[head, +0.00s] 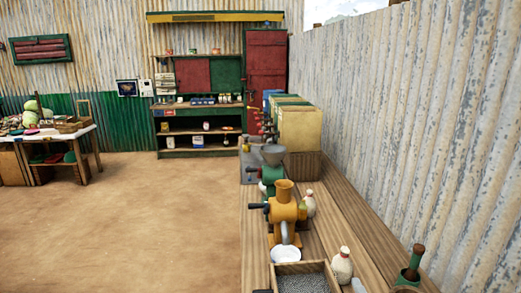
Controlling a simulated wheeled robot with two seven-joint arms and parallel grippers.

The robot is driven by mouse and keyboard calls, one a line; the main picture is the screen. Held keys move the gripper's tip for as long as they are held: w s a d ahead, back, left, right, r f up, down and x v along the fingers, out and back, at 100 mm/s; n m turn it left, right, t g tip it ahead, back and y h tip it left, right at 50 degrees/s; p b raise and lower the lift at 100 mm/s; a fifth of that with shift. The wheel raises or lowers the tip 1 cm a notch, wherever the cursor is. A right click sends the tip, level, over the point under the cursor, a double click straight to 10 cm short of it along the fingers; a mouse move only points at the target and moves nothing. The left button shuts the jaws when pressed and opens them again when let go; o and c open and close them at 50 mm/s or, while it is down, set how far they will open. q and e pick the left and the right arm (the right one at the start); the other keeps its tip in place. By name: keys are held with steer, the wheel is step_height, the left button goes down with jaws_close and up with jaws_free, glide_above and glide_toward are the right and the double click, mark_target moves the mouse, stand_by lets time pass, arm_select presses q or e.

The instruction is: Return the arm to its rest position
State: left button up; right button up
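Neither of my grippers shows in the head view, and no part of either arm can be made out. The task names no object apart from the arm. A long wooden counter (335,227) runs away from me along the right wall. On it stands an orange grinder (285,210) with a white bowl (285,254) at its foot. A wooden box of grey grains (303,282) is cut off by the bottom edge.
White red-topped bottles (342,266) and a green mortar with a pestle (409,277) stand on the counter. Tan bins (300,128) stand farther back. A produce table (88,132) is at the left. The dirt floor (150,220) is clear.

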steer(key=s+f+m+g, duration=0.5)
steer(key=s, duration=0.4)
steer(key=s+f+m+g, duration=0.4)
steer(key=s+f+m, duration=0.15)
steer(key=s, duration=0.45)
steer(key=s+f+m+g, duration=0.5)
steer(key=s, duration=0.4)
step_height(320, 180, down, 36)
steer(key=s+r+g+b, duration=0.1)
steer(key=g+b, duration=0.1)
steer(key=b, duration=0.2)
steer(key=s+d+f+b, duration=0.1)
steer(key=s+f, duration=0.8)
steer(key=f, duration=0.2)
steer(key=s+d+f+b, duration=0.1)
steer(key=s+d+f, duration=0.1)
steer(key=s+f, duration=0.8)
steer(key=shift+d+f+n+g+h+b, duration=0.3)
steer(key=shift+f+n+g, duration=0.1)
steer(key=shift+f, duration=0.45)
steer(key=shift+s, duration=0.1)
